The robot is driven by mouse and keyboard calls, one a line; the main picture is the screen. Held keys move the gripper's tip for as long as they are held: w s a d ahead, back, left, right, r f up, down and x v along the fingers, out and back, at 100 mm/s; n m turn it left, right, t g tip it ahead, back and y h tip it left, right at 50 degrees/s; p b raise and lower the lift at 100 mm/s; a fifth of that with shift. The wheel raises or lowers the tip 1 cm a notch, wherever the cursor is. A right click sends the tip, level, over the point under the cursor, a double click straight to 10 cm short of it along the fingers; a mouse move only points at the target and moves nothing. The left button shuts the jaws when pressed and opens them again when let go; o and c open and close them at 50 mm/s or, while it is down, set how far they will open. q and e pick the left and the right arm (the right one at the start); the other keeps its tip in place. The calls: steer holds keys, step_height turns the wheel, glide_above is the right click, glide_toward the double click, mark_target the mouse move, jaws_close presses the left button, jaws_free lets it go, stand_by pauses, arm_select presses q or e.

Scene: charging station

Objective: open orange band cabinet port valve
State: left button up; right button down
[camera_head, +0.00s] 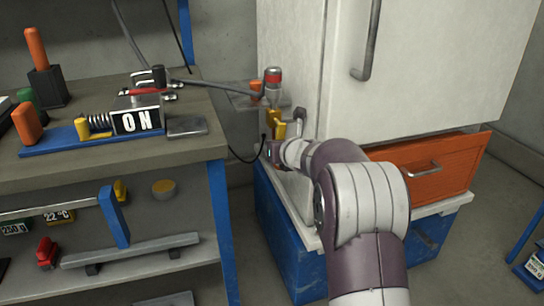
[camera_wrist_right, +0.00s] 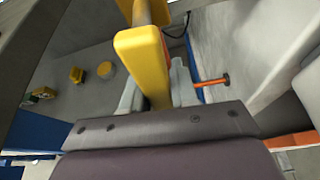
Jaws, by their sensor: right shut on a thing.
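A yellow valve handle (camera_head: 277,126) hangs below a pipe fitting with a red band (camera_head: 273,76), beside the left side of the white cabinet (camera_head: 300,50). An orange piece (camera_head: 256,88) sits just left of the fitting. My right gripper (camera_head: 274,150) reaches the yellow handle from below and is shut on it. In the right wrist view the yellow handle (camera_wrist_right: 142,58) stands up between the grey fingers (camera_wrist_right: 155,95). Its lower end is hidden behind the gripper body. My left gripper is out of view.
A workbench (camera_head: 190,150) stands left, bearing a spring device with an ON sign (camera_head: 136,120). A grey pipe runs from it to the fitting. The cabinet has an orange drawer (camera_head: 430,165) and blue base (camera_head: 285,240). A black cable (camera_head: 243,160) hangs in the gap between bench and cabinet.

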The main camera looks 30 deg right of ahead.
steer(key=shift+s+d+n+h+b, duration=0.1)
steer(key=shift+d+n+h+b, duration=0.2)
steer(key=shift+n+b, duration=0.25)
steer(key=c, duration=1)
jaws_free()
steer(key=shift+o, duration=0.2)
steer(key=p+v, duration=0.2)
steer(key=v, duration=1)
steer(key=shift+s+r, duration=0.25)
